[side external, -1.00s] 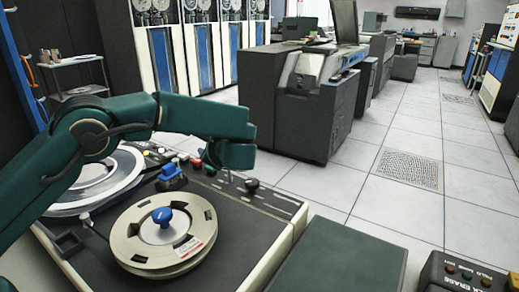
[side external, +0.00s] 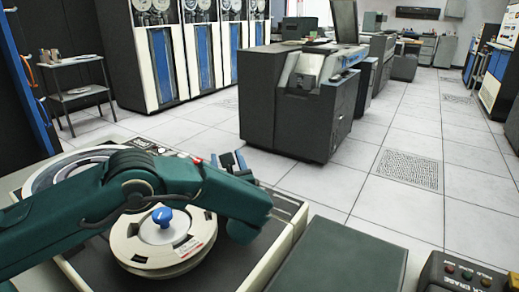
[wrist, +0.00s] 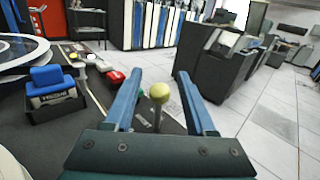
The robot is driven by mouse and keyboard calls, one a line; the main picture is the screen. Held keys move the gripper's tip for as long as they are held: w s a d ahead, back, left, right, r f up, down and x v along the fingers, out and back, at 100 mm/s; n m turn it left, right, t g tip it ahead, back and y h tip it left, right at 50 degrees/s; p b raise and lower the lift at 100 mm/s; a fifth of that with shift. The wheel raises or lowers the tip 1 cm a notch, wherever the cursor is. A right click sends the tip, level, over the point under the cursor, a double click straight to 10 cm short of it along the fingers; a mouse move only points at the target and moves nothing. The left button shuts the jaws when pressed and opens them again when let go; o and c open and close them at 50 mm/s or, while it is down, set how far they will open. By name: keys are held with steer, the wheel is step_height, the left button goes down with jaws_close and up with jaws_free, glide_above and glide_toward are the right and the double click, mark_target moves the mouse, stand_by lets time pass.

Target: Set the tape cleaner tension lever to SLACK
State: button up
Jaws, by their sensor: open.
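A lever with a round yellow knob (wrist: 159,92) on a thin upright stem stands on the dark tape deck in the wrist view. My gripper (wrist: 156,77) is open, with one blue finger on each side of the lever; the knob looks apart from both fingers. In the side external view, my gripper (side external: 228,158) is partly visible at the deck's far edge, and my arm hides the lever. No SLACK marking is readable, so I cannot tell which setting the lever is at.
A cream tape reel (side external: 190,248) with a blue hub knob (side external: 161,216) lies under my arm. A blue block (wrist: 52,82) and a red button (wrist: 115,78) stand left of the lever. A dark cabinet (side external: 290,110) stands beyond the deck, with floor between.

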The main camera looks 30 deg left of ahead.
steer(key=shift+w+a, duration=0.45)
steer(key=shift+a, duration=0.05)
jaws_close()
steer(key=shift+w+f+m+g+h, duration=0.15)
steer(key=shift+w+m+g+h, duration=0.35)
steer(key=shift+w+m+g, duration=0.15)
steer(key=shift+w+f+m+g+h, duration=0.3)
steer(key=shift+m+g, duration=0.15)
steer(key=shift+m, duration=0.1)
steer(key=shift+w+f+m+g+h, duration=0.2)
steer(key=shift+m+g+h, duration=0.1)
steer(key=shift+m+g, duration=0.15)
